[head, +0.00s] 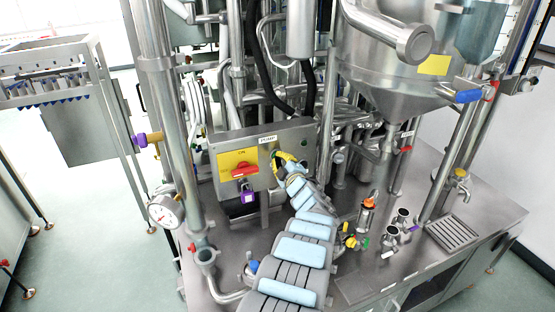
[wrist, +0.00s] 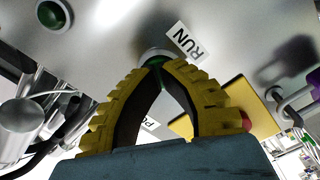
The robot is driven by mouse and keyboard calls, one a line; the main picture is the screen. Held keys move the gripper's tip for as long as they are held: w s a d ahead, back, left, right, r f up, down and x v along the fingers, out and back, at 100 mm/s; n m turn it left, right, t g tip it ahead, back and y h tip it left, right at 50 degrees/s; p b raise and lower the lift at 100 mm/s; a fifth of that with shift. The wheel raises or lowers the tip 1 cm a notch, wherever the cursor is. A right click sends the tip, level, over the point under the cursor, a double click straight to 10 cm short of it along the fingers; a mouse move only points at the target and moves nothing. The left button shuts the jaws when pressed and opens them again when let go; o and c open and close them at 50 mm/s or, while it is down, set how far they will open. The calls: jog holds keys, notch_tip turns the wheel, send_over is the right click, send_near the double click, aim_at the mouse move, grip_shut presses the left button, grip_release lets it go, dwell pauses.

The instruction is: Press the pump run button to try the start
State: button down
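The grey pump box (head: 222,190) with a PUMP label stands in the middle of the head view. In the wrist view the run button (wrist: 152,53), green in a pale ring, sits beside the RUN label (wrist: 189,42). My gripper (wrist: 158,63) has yellow, black-lined fingers whose tips meet, with nothing seen between them. The tips overlap the button and partly hide it; I cannot tell whether they touch it or whether it is pressed in. In the head view my gripper (head: 276,156) is at the box's right front, hiding the button.
A red rotary switch (head: 244,170) on a yellow plate (head: 226,159) and a purple padlock (head: 248,196) are left of my gripper. Another green round fitting (wrist: 52,14) is on the panel. A gauge (head: 166,211), pipes and a steel hopper (head: 385,75) crowd around.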

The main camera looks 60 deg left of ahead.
jog(key=shift+a, duration=0.15)
jog(key=shift+s+d+r+p, duration=0.15)
jog(key=shift+d+p, duration=0.2)
jog(key=shift+p, duration=0.45)
jog(key=shift+d, duration=0.1)
jog(key=shift+d+p, duration=0.7)
jog(key=shift+p, duration=0.95)
jog(key=shift+d+p, duration=0.35)
jog(key=shift+p, duration=0.35)
jog(key=shift+s+d+p, duration=0.15)
jog(key=shift+d+p, duration=1.1)
jog(key=shift+p, duration=0.7)
